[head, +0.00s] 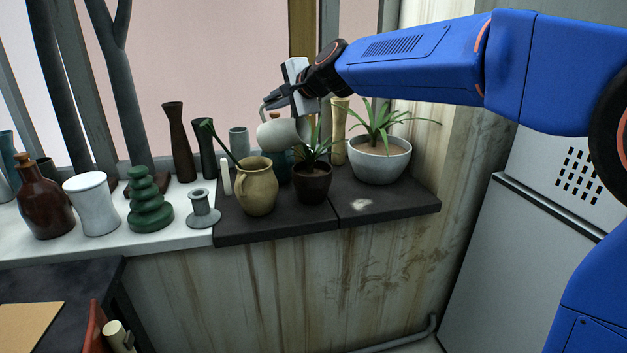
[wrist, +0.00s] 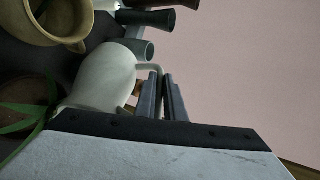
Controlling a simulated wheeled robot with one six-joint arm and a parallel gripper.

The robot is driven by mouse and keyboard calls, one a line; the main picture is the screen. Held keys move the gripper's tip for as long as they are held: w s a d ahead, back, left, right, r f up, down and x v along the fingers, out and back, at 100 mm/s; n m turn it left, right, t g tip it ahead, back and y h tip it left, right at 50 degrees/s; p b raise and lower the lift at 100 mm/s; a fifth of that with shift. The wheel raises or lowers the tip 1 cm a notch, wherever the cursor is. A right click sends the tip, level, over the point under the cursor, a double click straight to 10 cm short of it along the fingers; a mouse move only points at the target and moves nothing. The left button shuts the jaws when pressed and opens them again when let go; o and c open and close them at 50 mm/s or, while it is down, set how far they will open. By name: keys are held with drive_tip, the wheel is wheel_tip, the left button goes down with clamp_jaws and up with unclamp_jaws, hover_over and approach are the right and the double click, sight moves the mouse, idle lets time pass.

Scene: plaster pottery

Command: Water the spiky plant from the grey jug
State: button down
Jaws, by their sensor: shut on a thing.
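The grey jug (head: 279,134) is tilted well over, its handle on the upper left, above the sill. My gripper (head: 275,101) is shut on the jug's handle; the wrist view shows my gripper (wrist: 166,98) with the handle between its fingers and the pale jug (wrist: 106,78) beside them. A spiky-leaved plant (head: 316,150) in a dark brown pot (head: 313,186) stands just below and right of the jug. Its leaves (wrist: 27,122) show at the left of the wrist view. A second long-leaved plant (head: 381,122) grows in a grey bowl (head: 379,163). I see no water stream.
A tan pitcher (head: 259,188) stands left of the brown pot, close under the jug. Tall dark vases (head: 178,142) and a yellow vase (head: 339,130) stand behind. A green stacked piece (head: 149,203) and grey spool (head: 203,209) are farther left. The dark slab's front right (head: 400,202) is clear.

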sight(264, 124)
drive_tip(key=shift+w+a, duration=0.2)
drive_tip(key=shift+a, duration=0.25)
drive_tip(key=shift+p, duration=0.45)
drive_tip(key=shift+p, duration=0.4)
drive_tip(key=shift+w, duration=0.1)
drive_tip(key=shift+w+a+r+h, duration=0.1)
drive_tip(key=shift+w+a+h, duration=0.1)
drive_tip(key=shift+a, duration=0.25)
drive_tip(key=shift+w+a+r+h, duration=0.1)
drive_tip(key=shift+a+h, duration=0.1)
drive_tip(key=shift+a, duration=0.2)
drive_tip(key=shift+w+a+f+g+h, duration=0.1)
drive_tip(key=shift+a+f+g+h, duration=0.25)
drive_tip(key=shift+f+g+h, duration=0.05)
drive_tip(key=shift+w+a+f+n+h+b, duration=0.1)
drive_tip(key=shift+a+f+n+h+b, duration=0.25)
drive_tip(key=shift+f, duration=0.2)
drive_tip(key=shift+w+a+f+n+g+h+b, duration=0.1)
drive_tip(key=shift+a+f+n+g+h+b, duration=0.15)
drive_tip(key=shift+g+h+b, duration=0.45)
drive_tip(key=shift+h, duration=0.25)
